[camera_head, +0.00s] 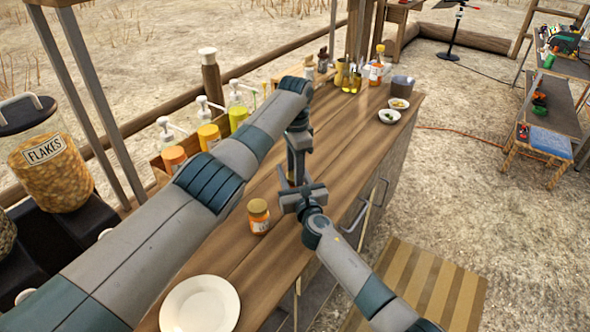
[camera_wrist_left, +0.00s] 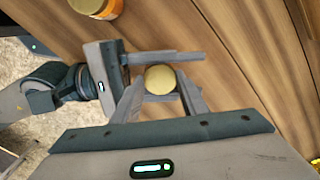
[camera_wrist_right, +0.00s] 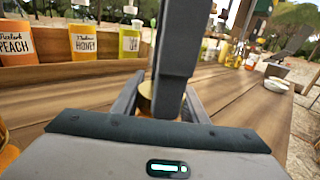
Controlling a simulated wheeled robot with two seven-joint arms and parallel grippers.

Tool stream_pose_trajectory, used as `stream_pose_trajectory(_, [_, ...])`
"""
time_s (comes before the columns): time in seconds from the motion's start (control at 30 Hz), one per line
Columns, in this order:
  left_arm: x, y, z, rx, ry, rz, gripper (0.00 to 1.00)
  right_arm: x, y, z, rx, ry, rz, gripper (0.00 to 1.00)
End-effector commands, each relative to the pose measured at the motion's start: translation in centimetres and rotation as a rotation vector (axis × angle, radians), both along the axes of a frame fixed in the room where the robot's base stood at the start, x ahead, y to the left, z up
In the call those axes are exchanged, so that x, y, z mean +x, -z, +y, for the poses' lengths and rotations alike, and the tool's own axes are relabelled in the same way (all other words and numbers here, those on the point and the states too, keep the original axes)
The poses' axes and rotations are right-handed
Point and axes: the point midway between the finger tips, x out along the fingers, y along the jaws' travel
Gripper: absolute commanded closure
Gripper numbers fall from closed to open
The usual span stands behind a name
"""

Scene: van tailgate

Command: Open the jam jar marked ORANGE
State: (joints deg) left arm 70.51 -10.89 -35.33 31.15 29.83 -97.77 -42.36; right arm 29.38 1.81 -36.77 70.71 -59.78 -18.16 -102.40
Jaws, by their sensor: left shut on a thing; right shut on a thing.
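A jar with a round gold lid (camera_wrist_left: 160,79) stands on the wooden counter between my two grippers. Its label is hidden, so I cannot read a name on it. My left gripper (camera_wrist_left: 161,98) comes down from above and is shut on the lid, one finger on each side. My right gripper (camera_wrist_right: 150,100) reaches in level from the side and is shut on the jar (camera_wrist_right: 146,98) below the lid. In the head view the grippers mostly cover this jar. A second gold-lidded jar (camera_head: 259,217) with orange contents stands nearer on the counter; its label is unreadable.
A white plate (camera_head: 200,305) lies at the counter's near end. Pump bottles, including PEACH (camera_wrist_right: 15,45) and HONEY (camera_wrist_right: 84,42), stand in a wooden box along the back edge. Small bowls (camera_head: 389,116) and bottles stand at the far end. A slatted stool (camera_head: 425,285) is right of the counter.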

Motion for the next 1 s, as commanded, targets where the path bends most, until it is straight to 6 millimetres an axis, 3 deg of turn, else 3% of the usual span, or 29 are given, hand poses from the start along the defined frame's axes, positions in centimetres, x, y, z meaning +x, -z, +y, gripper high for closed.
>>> stream_pose_trajectory(0.17, [0.0, 0.0, 0.0, -0.001, -0.138, 0.002, 0.88, -0.1, 0.4, -0.1, -0.001, 0.003, 0.006, 1.00])
stream_pose_trajectory(0.43, [-0.1, 0.0, 0.0, 0.001, -0.143, 0.003, 0.88, 0.0, 0.4, -0.2, -0.001, 0.004, 0.007, 1.00])
stream_pose_trajectory(0.47, [-0.1, 0.0, 0.0, 0.001, -0.143, 0.003, 0.54, 0.0, 0.4, -0.2, -0.001, 0.004, 0.007, 1.00])
stream_pose_trajectory(0.5, [-0.1, 0.0, 0.0, 0.001, -0.142, 0.003, 0.44, 0.0, 0.4, -0.2, -0.001, 0.004, 0.007, 1.00])
stream_pose_trajectory(0.53, [-0.1, 0.0, 0.0, 0.000, -0.142, 0.002, 0.42, 0.0, 0.4, -0.2, -0.001, 0.004, 0.007, 1.00])
stream_pose_trajectory(0.83, [0.0, -0.1, 0.0, 0.000, -0.141, 0.001, 0.42, -0.1, 0.4, -0.1, -0.002, 0.003, 0.006, 1.00])
stream_pose_trajectory(1.0, [0.0, -1.2, 0.0, 0.000, -0.141, -0.001, 0.42, -0.1, 0.4, -0.1, -0.002, 0.003, 0.006, 1.00])
